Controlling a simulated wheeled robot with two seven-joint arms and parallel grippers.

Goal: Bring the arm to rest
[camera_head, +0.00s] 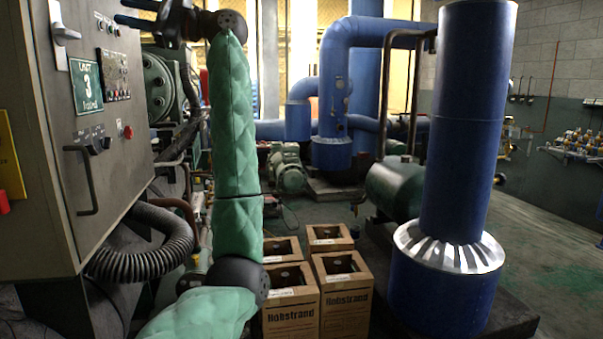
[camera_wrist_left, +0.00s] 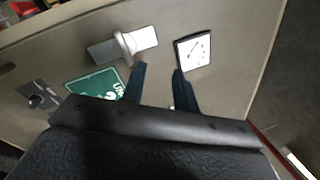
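My left arm in its green padded sleeve (camera_head: 233,130) rises from the bottom of the head view and bends at the top toward the grey control cabinet (camera_head: 100,140). My left gripper (camera_head: 120,11) is at the upper left, beside the cabinet's top. Its two dark blue fingers are apart with nothing between them. In the left wrist view the gripper (camera_wrist_left: 158,72) faces the cabinet panel (camera_wrist_left: 225,50), with a white latch handle (camera_wrist_left: 125,45) and a square gauge (camera_wrist_left: 193,51) beyond the fingertips. Contact with the panel cannot be told. My right gripper is not in view.
The cabinet has a green sign (camera_head: 86,86), a latch (camera_head: 65,34) and a bar handle (camera_head: 88,180). Open cardboard boxes (camera_head: 291,315) stand right of my arm. A thick blue pipe column (camera_head: 465,130) stands further right. Open floor (camera_head: 555,240) lies beyond it.

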